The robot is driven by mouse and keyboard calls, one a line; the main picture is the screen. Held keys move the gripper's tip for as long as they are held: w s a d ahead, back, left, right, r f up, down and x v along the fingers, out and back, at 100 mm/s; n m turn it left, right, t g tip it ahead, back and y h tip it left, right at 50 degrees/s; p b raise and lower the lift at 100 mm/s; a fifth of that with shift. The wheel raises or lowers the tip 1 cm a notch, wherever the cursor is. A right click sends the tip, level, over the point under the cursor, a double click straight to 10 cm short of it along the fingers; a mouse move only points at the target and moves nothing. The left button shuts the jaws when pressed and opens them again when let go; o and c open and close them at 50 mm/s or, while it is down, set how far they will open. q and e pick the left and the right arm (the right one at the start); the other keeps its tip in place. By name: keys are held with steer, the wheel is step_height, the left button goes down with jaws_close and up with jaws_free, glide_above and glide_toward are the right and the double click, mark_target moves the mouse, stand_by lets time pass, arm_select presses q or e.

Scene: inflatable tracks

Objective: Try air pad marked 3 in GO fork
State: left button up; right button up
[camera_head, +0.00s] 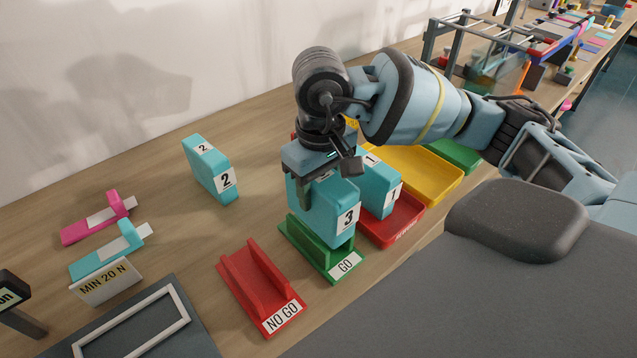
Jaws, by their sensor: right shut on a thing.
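The teal air pad marked 3 (330,218) is in my right gripper (318,180), which is shut on its top from above. The pad is upright, at the green GO fork (318,250), with its lower edge between the fork's walls. I cannot tell whether it touches the fork's floor. The red NO GO fork (262,286) stands empty just to the left. The pad marked 2 (210,168) stands alone on the table further back. The pad marked 1 (379,195) stands in a red tray (404,228) behind pad 3. My left gripper is not in view.
A yellow tray (440,172) and a green tray (457,153) lie beyond the red tray. A pink piece (98,222) and a teal piece (110,253) lie at the left, near a MIN 20 N sign (106,284). A dark mat with a white frame (136,320) lies at front left.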

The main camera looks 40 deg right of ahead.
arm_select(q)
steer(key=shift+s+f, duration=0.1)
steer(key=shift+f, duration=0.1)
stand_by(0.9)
